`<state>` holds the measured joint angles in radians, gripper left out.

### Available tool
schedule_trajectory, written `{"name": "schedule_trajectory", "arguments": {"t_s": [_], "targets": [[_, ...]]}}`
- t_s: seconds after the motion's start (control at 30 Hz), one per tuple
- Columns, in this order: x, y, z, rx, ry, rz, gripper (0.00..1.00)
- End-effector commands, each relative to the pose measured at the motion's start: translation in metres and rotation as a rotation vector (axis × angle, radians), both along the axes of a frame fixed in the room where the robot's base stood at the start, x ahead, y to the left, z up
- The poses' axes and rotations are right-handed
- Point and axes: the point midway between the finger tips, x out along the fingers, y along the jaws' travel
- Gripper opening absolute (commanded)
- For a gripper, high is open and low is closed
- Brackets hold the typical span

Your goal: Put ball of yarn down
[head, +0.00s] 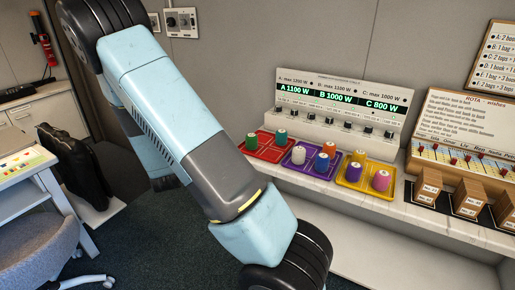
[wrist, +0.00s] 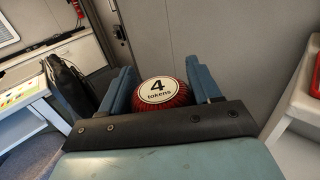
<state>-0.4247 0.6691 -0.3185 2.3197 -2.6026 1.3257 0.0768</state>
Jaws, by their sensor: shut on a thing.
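The underside of the ball is hidden behind the dark gripper bar. In the head view my light blue arm crosses the picture, and the gripper and the ball are out of sight.
A white counter (head: 346,196) at right holds red (head: 252,152), purple and yellow (head: 347,186) trays with coloured spools, below a display panel. Small brown boxes (head: 428,186) stand further right. A desk (head: 20,178), a chair (head: 40,255) and a black bag (head: 75,165) are at left.

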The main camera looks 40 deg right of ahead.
Motion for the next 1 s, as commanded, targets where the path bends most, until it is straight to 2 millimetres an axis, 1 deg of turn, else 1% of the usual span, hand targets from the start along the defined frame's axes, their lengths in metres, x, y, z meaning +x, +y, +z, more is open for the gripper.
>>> {"name": "schedule_trajectory", "arguments": {"t_s": [0.03, 0.13, 0.2, 0.27, 0.3, 0.37, 0.4, 0.47, 0.5, 0.6, 0.7, 0.8, 0.9, 1.0], "targets": [[-0.004, -0.015, 0.005, -0.001, -0.005, -0.04, 0.33], [-0.017, -0.05, 0.015, -0.004, -0.014, -0.142, 0.33], [-0.029, -0.077, 0.022, -0.008, -0.017, -0.224, 0.33], [-0.041, -0.1, 0.028, -0.009, -0.021, -0.296, 0.33], [-0.05, -0.115, 0.032, -0.011, -0.021, -0.345, 0.33], [-0.064, -0.137, 0.038, -0.011, -0.023, -0.418, 0.33], [-0.074, -0.151, 0.041, -0.012, -0.023, -0.467, 0.33], [-0.09, -0.172, 0.046, -0.011, -0.022, -0.54, 0.33], [-0.102, -0.184, 0.049, -0.011, -0.02, -0.589, 0.33], [-0.13, -0.213, 0.057, -0.008, -0.016, -0.707, 0.33], [-0.157, -0.235, 0.061, -0.004, -0.01, -0.807, 0.33], [-0.178, -0.251, 0.065, 0.0, -0.004, -0.883, 0.33], [-0.192, -0.26, 0.067, 0.003, 0.001, -0.933, 0.33], [-0.199, -0.264, 0.068, 0.005, 0.003, -0.958, 0.33]]}}
